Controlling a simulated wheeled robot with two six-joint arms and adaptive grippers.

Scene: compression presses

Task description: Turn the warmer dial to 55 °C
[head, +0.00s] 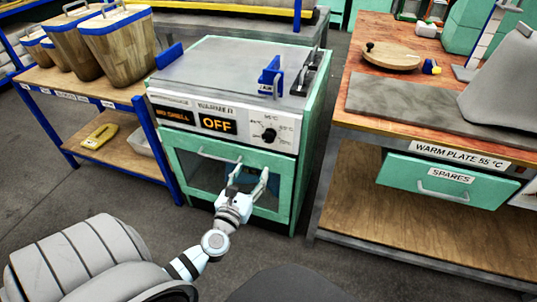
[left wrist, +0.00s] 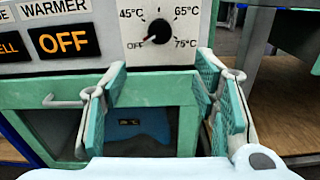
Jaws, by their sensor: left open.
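The warmer (head: 225,115) is a green cabinet with a white front panel and a glass-fronted door. Its black dial (head: 270,134) is at the right of the panel; it also shows in the left wrist view (left wrist: 159,31), with a red pointer mark at its lower left. Marks for 45, 65 and 75 °C surround it there. The display (head: 217,124) reads OFF. My left gripper (head: 250,175) is open and empty in front of the door, below the dial and apart from it. My right gripper is not in view.
The door handle (head: 219,158) runs across the warmer's door close to my left gripper. A blue-framed bench (head: 110,90) with wooden bins stands left. At right, a wooden bench carries a sign (head: 459,156) reading WARM PLATE 55 °C, above a SPARES drawer (head: 440,183).

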